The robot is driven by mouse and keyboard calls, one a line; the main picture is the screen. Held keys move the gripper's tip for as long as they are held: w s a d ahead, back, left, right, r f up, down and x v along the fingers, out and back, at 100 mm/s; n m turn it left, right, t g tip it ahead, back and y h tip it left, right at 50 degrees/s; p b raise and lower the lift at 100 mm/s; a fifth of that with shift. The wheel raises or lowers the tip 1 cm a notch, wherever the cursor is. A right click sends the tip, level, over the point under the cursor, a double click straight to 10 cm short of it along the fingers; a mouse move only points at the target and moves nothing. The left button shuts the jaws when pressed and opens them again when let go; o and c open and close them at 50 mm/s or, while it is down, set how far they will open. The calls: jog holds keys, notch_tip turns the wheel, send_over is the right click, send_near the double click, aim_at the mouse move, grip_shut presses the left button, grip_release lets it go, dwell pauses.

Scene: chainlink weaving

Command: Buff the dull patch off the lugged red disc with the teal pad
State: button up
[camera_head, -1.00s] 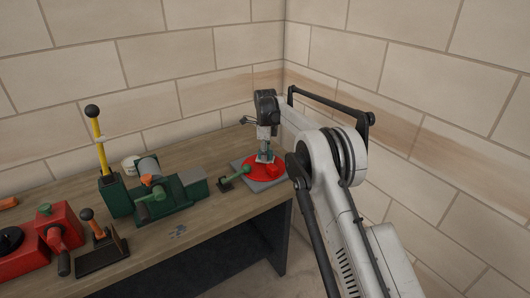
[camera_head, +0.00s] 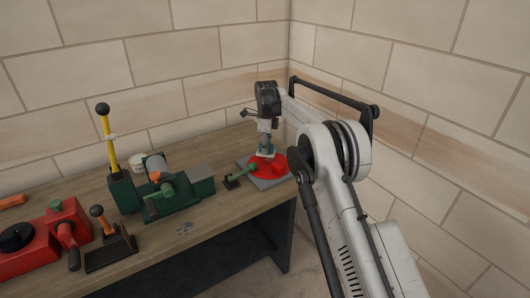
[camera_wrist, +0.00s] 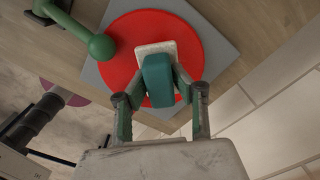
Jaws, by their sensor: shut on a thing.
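The red disc (camera_head: 261,175) lies flat on a grey square plate at the right end of the bench. It fills the upper middle of the wrist view (camera_wrist: 128,67). A small raised red lug (camera_head: 280,168) stands on it. My gripper (camera_wrist: 160,96) is shut on the teal pad (camera_wrist: 158,80), with one finger on each side. The pad's pale base (camera_wrist: 150,48) is over the disc and appears to rest on it. I cannot make out the dull patch.
A green ball-ended lever (camera_wrist: 100,46) stands beside the disc, left of the pad. The grey plate (camera_wrist: 95,75) sits near the bench's front edge. Left along the bench are a green vise-like machine (camera_head: 165,190), a yellow lever (camera_head: 109,145) and red devices (camera_head: 35,250). Walls stand close behind and right.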

jog(key=shift+r+p, duration=0.65)
jog(key=shift+r, duration=1.65)
jog(key=shift+f+b, duration=0.15)
jog(key=shift+b, duration=0.55)
